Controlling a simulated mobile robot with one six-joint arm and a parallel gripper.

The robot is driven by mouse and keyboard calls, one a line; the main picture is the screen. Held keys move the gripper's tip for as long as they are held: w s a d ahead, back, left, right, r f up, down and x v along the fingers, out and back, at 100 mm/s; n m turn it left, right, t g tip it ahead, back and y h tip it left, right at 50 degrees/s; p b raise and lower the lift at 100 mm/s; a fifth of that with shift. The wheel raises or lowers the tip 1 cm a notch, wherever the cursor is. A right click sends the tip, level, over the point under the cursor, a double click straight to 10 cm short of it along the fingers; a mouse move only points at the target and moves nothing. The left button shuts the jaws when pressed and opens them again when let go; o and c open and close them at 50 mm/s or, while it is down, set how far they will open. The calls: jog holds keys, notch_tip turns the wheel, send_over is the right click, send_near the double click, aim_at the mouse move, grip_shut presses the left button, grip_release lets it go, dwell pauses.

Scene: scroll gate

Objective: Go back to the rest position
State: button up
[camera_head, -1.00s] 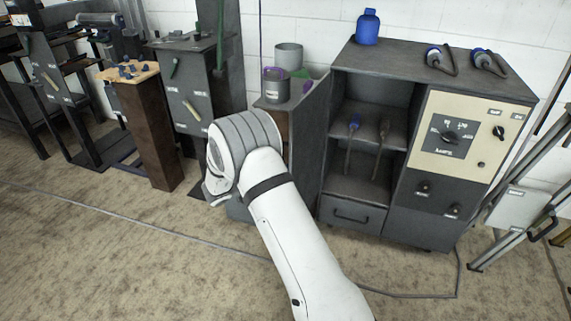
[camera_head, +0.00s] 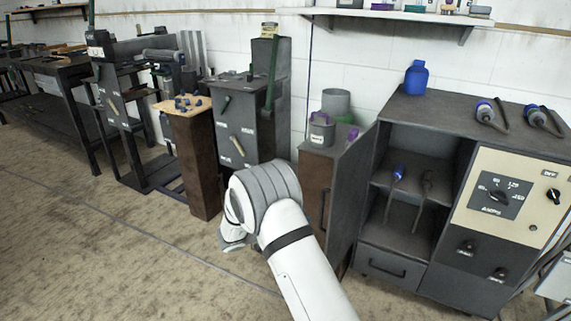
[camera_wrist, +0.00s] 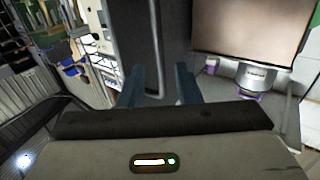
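My arm reaches forward from the bottom of the head view, with its large white wrist joint (camera_head: 262,195) in front of the small brown cabinet (camera_head: 315,190). My gripper is mostly hidden behind that joint in the head view. In the wrist view, my gripper (camera_wrist: 158,78) shows two blue-grey fingers standing apart. I see nothing held between them. A dark panel with a grey vertical bar (camera_wrist: 155,50) lies beyond the fingers; I cannot tell its distance or whether they touch it.
A dark cabinet with a beige dial panel (camera_head: 500,200) stands at the right, a blue bottle (camera_head: 416,78) on top. A grey lever stand (camera_head: 240,125) and wooden-topped post (camera_head: 190,150) stand behind my arm. A wall shelf (camera_head: 390,15) hangs above. Floor at lower left is clear.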

jog(key=w+r+n+t+y+p, duration=0.3)
jog(key=r+t+y+p, duration=0.15)
jog(key=r, duration=0.65)
jog(key=w+r+n+t+y+p, duration=0.25)
jog(key=r+y+p, duration=0.3)
jog(key=r, duration=0.55)
notch_tip(320, 180, up, 7)
jog(key=s+a+n+y+p, duration=0.1)
jog(key=s+n+y+p, duration=0.2)
jog(key=y, duration=0.2)
jog(key=s+r+n+g+y+p, duration=0.2)
jog(key=s+r+g+p, duration=0.15)
jog(key=s, duration=0.45)
jog(key=s+r+n+g+y+p, duration=0.2)
jog(key=s+r+p, duration=0.2)
jog(key=s, duration=0.4)
jog(key=s+d+r+g+h+p, duration=0.1)
jog(key=s+d, duration=0.3)
jog(key=s, duration=0.6)
jog(key=s+d+n+g+h+p, duration=0.1)
jog(key=s+d+g+p, duration=0.2)
jog(key=s, duration=0.7)
jog(key=shift+d+r+g+p, duration=0.4)
jog(key=shift+g+p, duration=0.1)
jog(key=shift+g, duration=0.15)
jog(key=shift+a, duration=0.1)
